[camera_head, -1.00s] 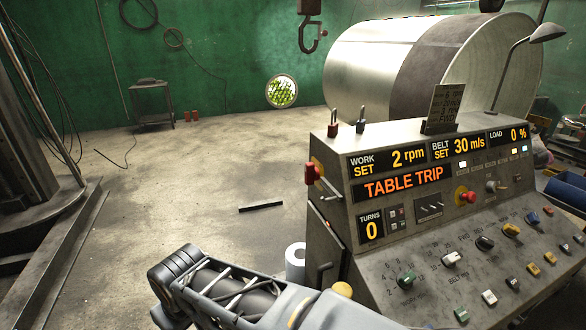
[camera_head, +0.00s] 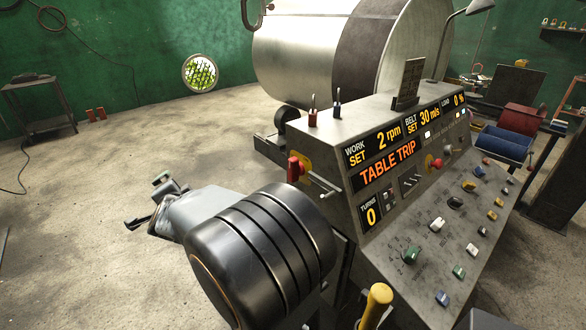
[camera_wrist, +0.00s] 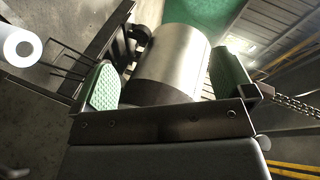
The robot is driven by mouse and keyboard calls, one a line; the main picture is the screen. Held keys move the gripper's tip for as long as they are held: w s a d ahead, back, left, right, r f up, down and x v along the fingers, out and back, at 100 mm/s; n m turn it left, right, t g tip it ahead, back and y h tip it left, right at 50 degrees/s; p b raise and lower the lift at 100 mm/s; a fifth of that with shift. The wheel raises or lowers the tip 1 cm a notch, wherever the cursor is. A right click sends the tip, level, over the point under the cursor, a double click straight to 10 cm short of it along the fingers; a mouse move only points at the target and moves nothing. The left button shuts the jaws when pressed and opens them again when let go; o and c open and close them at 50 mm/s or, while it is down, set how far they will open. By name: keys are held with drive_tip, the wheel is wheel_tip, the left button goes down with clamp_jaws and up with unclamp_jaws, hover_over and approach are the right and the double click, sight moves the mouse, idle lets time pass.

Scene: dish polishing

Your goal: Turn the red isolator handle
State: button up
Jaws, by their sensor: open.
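The red isolator handle (camera_head: 294,169) is on the upper left side of the grey control console (camera_head: 330,125), on a yellow plate. It stands upright. My gripper (camera_head: 148,200) is at the left in the head view, out to the left of the console and well apart from the handle. In the wrist view my gripper (camera_wrist: 162,60) is open, with two green-padded fingers wide apart and nothing between them. The handle cannot be made out in the wrist view.
The console display reads TABLE TRIP (camera_head: 388,161). A small lever (camera_head: 331,193) sticks out beside the handle. A big metal drum (camera_head: 300,50) lies behind the console; it also shows in the wrist view (camera_wrist: 172,60). The floor at the left is largely clear.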

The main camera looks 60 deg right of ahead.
drive_tip(key=s+d+m+g+h, duration=0.4)
drive_tip(key=d+m+g+h, duration=0.15)
drive_tip(key=d+m, duration=0.4)
drive_tip(key=m+g+h+p, duration=0.1)
drive_tip(key=m+g+h, duration=0.3)
drive_tip(key=m+g, duration=0.7)
approach(290, 171)
drive_tip(key=shift+n+g+y, duration=0.25)
drive_tip(key=shift+n+g, duration=0.4)
drive_tip(key=p+x, duration=0.1)
drive_tip(key=x, duration=0.2)
drive_tip(key=p+x, duration=0.1)
drive_tip(key=x, duration=0.3)
drive_tip(key=p+x, duration=0.1)
drive_tip(key=x, duration=0.3)
drive_tip(key=shift+w+d, duration=0.25)
drive_tip(key=shift+w, duration=0.05)
drive_tip(key=shift+c, duration=0.5)
drive_tip(key=c, duration=0.6)
